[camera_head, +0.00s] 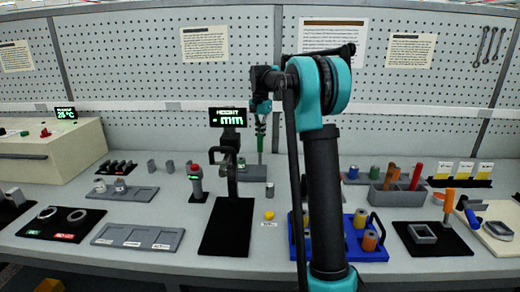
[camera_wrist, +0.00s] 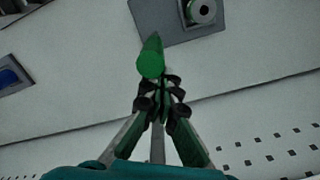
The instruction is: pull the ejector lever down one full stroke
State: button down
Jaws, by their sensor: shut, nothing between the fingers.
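A green cylindrical grip, which looks like the ejector lever's handle (camera_wrist: 151,62), is in the middle of the wrist view, its round end facing the camera. My gripper (camera_wrist: 161,88) is shut and empty, its dark fingertips together right by that end. I cannot tell whether they touch it. In the head view my gripper (camera_head: 260,122) points down at the back of the bench, left of my arm. Green parts overlap there, so grip and fingers are hard to separate. A grey plate (camera_wrist: 155,22) with a round metal piece (camera_wrist: 203,11) lies beyond the grip.
A black stand with a height display (camera_head: 228,117) stands left of my gripper. A small yellow button-like piece (camera_head: 269,215) lies in front. The pegboard wall (camera_head: 150,65) is close behind.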

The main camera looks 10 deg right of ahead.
jog(key=shift+w+d+f, duration=0.1)
jog(key=shift+w, duration=0.4)
notch_tip(320, 180, up, 9)
jog(key=w, duration=0.1)
dwell(0.7)
jog(key=shift+d, duration=0.1)
